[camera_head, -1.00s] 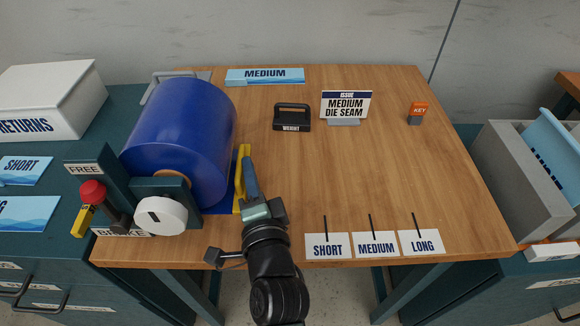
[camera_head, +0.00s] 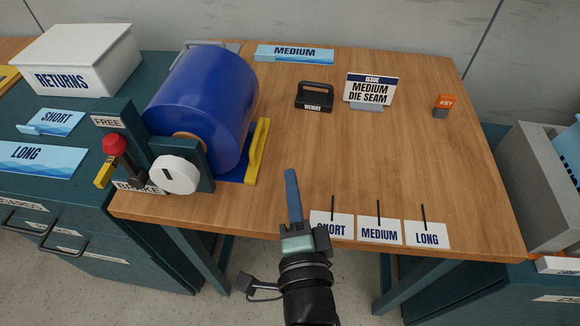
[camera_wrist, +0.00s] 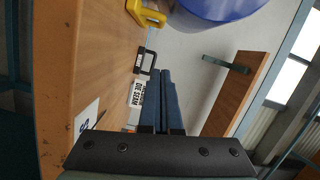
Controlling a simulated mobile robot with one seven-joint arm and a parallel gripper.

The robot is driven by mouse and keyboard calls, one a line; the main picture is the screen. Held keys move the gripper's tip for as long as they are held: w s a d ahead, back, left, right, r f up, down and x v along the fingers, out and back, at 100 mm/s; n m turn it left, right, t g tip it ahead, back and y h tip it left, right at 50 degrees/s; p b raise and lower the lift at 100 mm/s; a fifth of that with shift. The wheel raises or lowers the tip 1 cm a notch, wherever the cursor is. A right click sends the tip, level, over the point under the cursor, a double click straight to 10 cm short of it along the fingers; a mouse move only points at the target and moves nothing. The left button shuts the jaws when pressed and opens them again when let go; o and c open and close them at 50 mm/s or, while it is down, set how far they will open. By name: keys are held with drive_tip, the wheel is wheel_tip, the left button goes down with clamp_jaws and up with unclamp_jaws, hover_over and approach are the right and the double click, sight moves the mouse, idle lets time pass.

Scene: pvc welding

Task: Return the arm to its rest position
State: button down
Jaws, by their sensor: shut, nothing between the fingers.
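My gripper (camera_head: 292,198) is shut and empty, its blue fingers together, above the front edge of the wooden table (camera_head: 350,160). It points toward the back of the table and partly covers the SHORT card (camera_head: 333,226). In the wrist view the closed fingers (camera_wrist: 165,90) also lie side by side with nothing held. My arm comes in from the bottom of the head view. The blue roll (camera_head: 205,105) on its stand is to the left of my gripper, with the yellow bar (camera_head: 259,150) beside it; they are apart from the gripper.
The black weight (camera_head: 314,97), the issue sign (camera_head: 370,90) and the orange key block (camera_head: 444,104) are farther back. The brake lever (camera_head: 115,148) stands at left. The table's middle is clear.

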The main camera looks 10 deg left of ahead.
drive_tip(key=shift+s, duration=0.3)
drive_tip(key=w+r+n+t, duration=0.2)
drive_tip(key=r+n+t, duration=0.15)
drive_tip(key=r, duration=0.85)
drive_tip(key=w+r+n+t, duration=0.2)
drive_tip(key=r+n, duration=0.3)
drive_tip(key=r, duration=0.8)
drive_tip(key=s+d+r+n+t+h, duration=0.2)
drive_tip(key=s+r+t, duration=0.15)
drive_tip(key=r, duration=0.65)
drive_tip(key=s+d+r+n+t+h, duration=0.2)
drive_tip(key=s+r+n, duration=0.15)
drive_tip(key=r, duration=0.65)
wheel_tip(320, 180, up, 22)
drive_tip(key=m+p, duration=0.1)
drive_tip(key=p, duration=2)
drive_tip(key=shift+s+a+f+p, duration=0.15)
drive_tip(key=shift+s+f+p, duration=0.05)
drive_tip(key=shift+s+p, duration=0.2)
